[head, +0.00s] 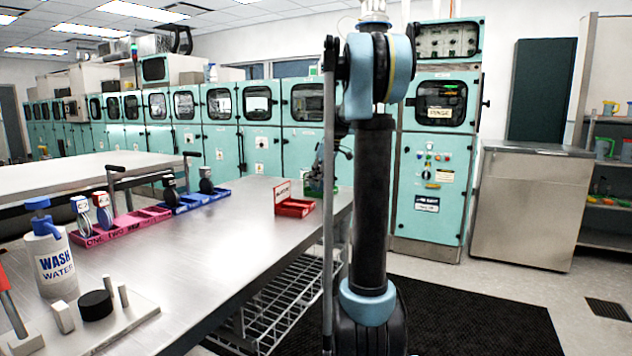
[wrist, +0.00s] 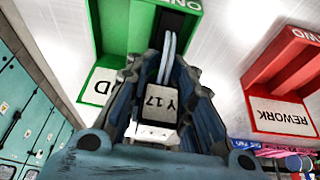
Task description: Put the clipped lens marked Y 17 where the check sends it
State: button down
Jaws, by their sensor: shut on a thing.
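My gripper (wrist: 167,88) is shut on the clipped lens. The clip's white tag (wrist: 160,104) reads Y 17, and the thin pale lens (wrist: 167,56) shows edge-on between the jaws, pointing away from the wrist. In the wrist view the lens overlaps the open green tray (wrist: 119,28); I cannot tell how high it is above it. The green tray's card is partly hidden by my gripper. The red tray (wrist: 262,72) with a REWORK card (wrist: 282,116) lies to the right. In the head view, the red tray (head: 295,208) stands left of the green tray (head: 313,190), near the table's far end.
A pink rack (head: 125,226) and a blue rack (head: 200,200) hold other clipped lenses. The table (head: 215,255) is clear in the middle. Teal machines line the back.

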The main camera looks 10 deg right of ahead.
jog(key=c, duration=1.4)
grip_release()
jog(key=shift+o, duration=0.2)
jog(key=v, duration=1.2)
jog(key=shift+s, duration=0.1)
